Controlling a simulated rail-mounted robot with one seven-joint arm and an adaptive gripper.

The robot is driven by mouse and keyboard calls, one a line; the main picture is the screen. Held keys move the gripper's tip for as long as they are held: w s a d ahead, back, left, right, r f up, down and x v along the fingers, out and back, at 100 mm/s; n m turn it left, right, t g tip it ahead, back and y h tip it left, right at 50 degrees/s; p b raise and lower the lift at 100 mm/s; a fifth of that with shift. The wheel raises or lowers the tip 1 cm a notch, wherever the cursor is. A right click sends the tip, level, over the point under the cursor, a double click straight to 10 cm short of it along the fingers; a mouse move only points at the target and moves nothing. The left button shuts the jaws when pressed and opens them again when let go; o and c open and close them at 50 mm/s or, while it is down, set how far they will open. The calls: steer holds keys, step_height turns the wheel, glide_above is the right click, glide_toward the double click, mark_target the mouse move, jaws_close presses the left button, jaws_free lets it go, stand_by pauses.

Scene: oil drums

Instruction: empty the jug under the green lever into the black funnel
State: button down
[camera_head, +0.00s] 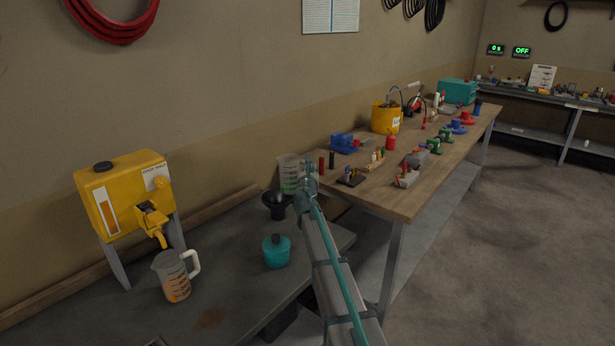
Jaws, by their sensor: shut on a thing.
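A clear jug with green markings (289,173) is at the far end of my arm, just behind and above the black funnel (275,201). My gripper (306,186) is at the right side of this jug and is shut on it. My own wrist hides the fingertips and part of the jug. I cannot tell how far the jug is tilted or whether liquid is leaving it. The black funnel stands on the low grey bench (228,262). I cannot make out a green lever.
A yellow tank (120,200) with a spout stands at the left. A second clear jug (172,277) with orange markings and a white handle is below it. A teal lidded can (276,251) stands before the funnel. A cluttered wooden workbench (415,196) is at the right.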

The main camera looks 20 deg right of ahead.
mark_target(281, 158)
steer(key=shift+a+r+n+t+y+b, duration=0.3)
steer(key=shift+r+n+b, duration=0.35)
steer(key=shift+n, duration=1.3)
steer(key=shift+a+r+n+t+h+b, duration=0.1)
steer(key=shift+r+n+t+b, duration=0.45)
steer(key=shift+n, duration=1.35)
steer(key=shift+a+r+n+t+y+b, duration=0.2)
steer(key=shift+r+n+b, duration=0.6)
steer(key=shift+n, duration=1.15)
steer(key=shift+w+a+n+t+y+b, duration=0.2)
steer(key=shift+a+n+b, duration=0.15)
steer(key=shift+a+n, duration=0.55)
steer(key=shift+w+a+n+t+y+b, duration=0.1)
steer(key=shift+a+n+y+b, duration=0.25)
steer(key=shift+n, duration=0.85)
steer(key=shift+w+a+r+n+y+p, duration=0.1)
steer(key=shift+a+r+n+p, duration=0.15)
steer(key=shift+a+n, duration=0.4)
steer(key=shift+w+a+r+n+y+p, duration=0.1)
steer(key=shift+a+r+n+y+p, duration=0.15)
steer(key=shift+a+n, duration=0.3)
steer(key=shift+w+a+r+n+p, duration=0.15)
steer(key=shift+a+n+p, duration=0.15)
steer(key=shift+a+n, duration=0.35)
steer(key=shift+w+a+r+n+y+p, duration=0.1)
steer(key=shift+a+r+n+y+p, duration=0.25)
steer(key=shift+a+n+p, duration=0.45)
steer(key=shift+w+a+r+n+y+p, duration=0.1)
steer(key=shift+a+r+n+y+p, duration=0.2)
steer(key=shift+a+n+p, duration=0.45)
